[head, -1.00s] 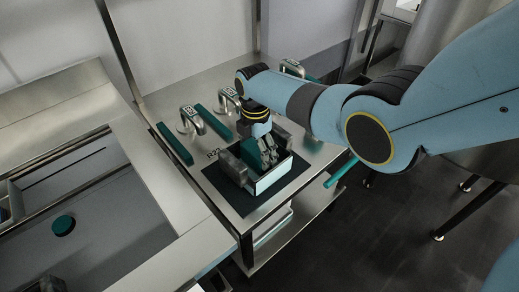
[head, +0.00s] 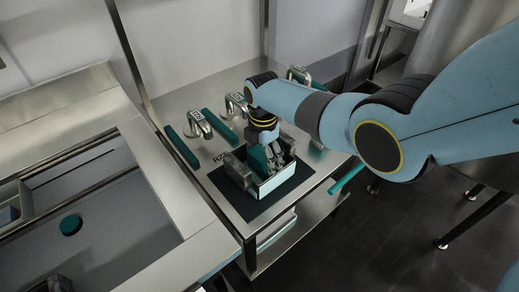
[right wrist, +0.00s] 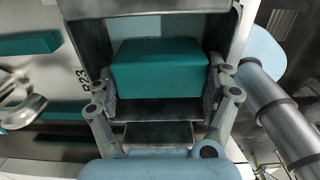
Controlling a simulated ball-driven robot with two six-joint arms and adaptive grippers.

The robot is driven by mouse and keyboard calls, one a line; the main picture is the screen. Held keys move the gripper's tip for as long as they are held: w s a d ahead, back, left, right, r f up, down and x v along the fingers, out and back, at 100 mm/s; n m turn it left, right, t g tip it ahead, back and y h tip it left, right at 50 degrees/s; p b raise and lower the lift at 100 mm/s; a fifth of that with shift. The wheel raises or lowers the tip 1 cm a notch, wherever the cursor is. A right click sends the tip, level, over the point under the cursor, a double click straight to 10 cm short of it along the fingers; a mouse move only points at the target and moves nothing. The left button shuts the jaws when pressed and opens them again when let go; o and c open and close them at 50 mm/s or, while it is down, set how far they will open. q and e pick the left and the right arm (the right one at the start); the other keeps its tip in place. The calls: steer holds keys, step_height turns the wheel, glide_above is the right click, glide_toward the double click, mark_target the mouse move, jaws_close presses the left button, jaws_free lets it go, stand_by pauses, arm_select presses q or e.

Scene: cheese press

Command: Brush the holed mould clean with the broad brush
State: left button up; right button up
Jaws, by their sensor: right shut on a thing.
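My right gripper (head: 270,158) points down into an open-topped box (head: 277,181) on a dark mat. In the right wrist view the gripper (right wrist: 162,85) is shut on a broad teal block (right wrist: 160,66), which seems to be the broad brush's handle. The block sits between both fingers, and its lower end is hidden. The block also shows beside the fingers in the head view (head: 257,158). The box wall (right wrist: 150,28) shows beyond the block in the wrist view. I cannot make out the holed mould for certain. My left gripper is not clearly seen.
The dark mat (head: 241,205) lies on a steel table. Metal handles (head: 198,124) and teal bars (head: 181,147) stand behind the box. At left is a sink-like basin (head: 115,215) holding a teal disc (head: 70,225). A teal rod (head: 347,178) sticks out at the table's right.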

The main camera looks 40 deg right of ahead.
mark_target(255, 149)
steer(key=s+p, duration=0.1)
steer(key=s, duration=0.1)
steer(key=shift+s+p, duration=0.35)
steer(key=shift+p, duration=0.05)
steer(key=shift+d+f, duration=0.1)
steer(key=shift+f, duration=0.05)
steer(key=shift+w+f+b, duration=0.1)
steer(key=shift+w+b, duration=0.4)
steer(key=shift+b, duration=0.15)
steer(key=shift+w+b, duration=0.7)
steer(key=shift+w, duration=0.4)
steer(key=shift+w+a+r+b, duration=0.1)
steer(key=shift+w+a+b, duration=0.05)
steer(key=shift+w+b, duration=0.5)
steer(key=shift+w+a+r+b, duration=0.1)
steer(key=shift+w+b, duration=0.4)
steer(key=shift+w, duration=0.1)
steer(key=shift+r, duration=0.1)
steer(key=shift+s+r+p, duration=0.15)
steer(key=shift+s+p, duration=0.3)
steer(key=shift+p, duration=0.3)
steer(key=shift+s+d+p, duration=0.1)
steer(key=shift+s+p, duration=0.65)
steer(key=shift+s, duration=0.15)
steer(key=shift+f, duration=0.2)
step_height(255, 149, up, 6)
steer(key=p, duration=0.6)
